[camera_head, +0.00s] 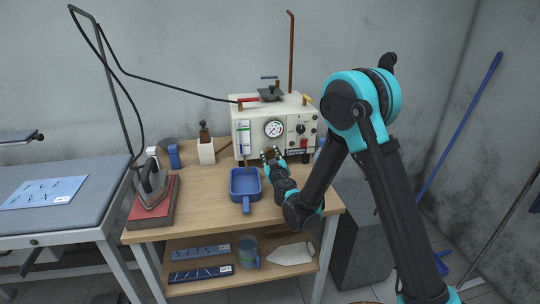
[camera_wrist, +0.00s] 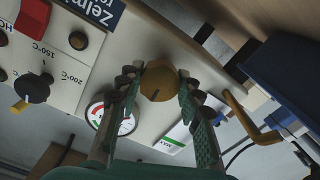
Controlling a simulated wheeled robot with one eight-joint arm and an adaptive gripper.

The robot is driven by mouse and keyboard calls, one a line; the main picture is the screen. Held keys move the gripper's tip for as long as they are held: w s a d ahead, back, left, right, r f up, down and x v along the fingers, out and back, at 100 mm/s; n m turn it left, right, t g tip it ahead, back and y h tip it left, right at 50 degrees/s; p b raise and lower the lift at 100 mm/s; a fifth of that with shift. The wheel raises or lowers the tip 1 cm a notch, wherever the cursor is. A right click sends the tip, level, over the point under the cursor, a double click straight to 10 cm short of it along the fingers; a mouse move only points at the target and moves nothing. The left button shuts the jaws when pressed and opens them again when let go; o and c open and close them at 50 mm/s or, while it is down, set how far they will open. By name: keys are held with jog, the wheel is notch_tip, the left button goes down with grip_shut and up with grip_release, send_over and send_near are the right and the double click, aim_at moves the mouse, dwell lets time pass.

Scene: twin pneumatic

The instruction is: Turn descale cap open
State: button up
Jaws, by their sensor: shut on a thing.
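The descale cap (camera_wrist: 159,80) is a round brass-brown knob on the front of the cream steam boiler (camera_head: 244,119). In the wrist view my gripper (camera_wrist: 159,88) has its two fingers on either side of the cap, shut on it. In the head view my gripper (camera_head: 270,156) reaches the lower front of the boiler, below the pressure gauge (camera_head: 273,128). My gripper hides most of the cap there.
A blue pan (camera_head: 245,184) sits on the wooden table just left of my gripper. A curved brass pipe (camera_wrist: 247,117) shows beside the cap. The boiler front has a temperature knob (camera_wrist: 33,87) and a red switch (camera_wrist: 78,40). An iron (camera_head: 150,181) stands at the left.

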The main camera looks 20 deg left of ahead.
jog(key=n, duration=0.8)
jog(key=shift+n, duration=0.4)
jog(key=n, duration=0.4)
jog(key=shift+s+f+n, duration=0.1)
jog(key=shift+n, duration=0.2)
jog(key=n, duration=1.2)
jog(key=shift+n, duration=0.3)
jog(key=n, duration=0.4)
jog(key=shift+n, duration=2.2)
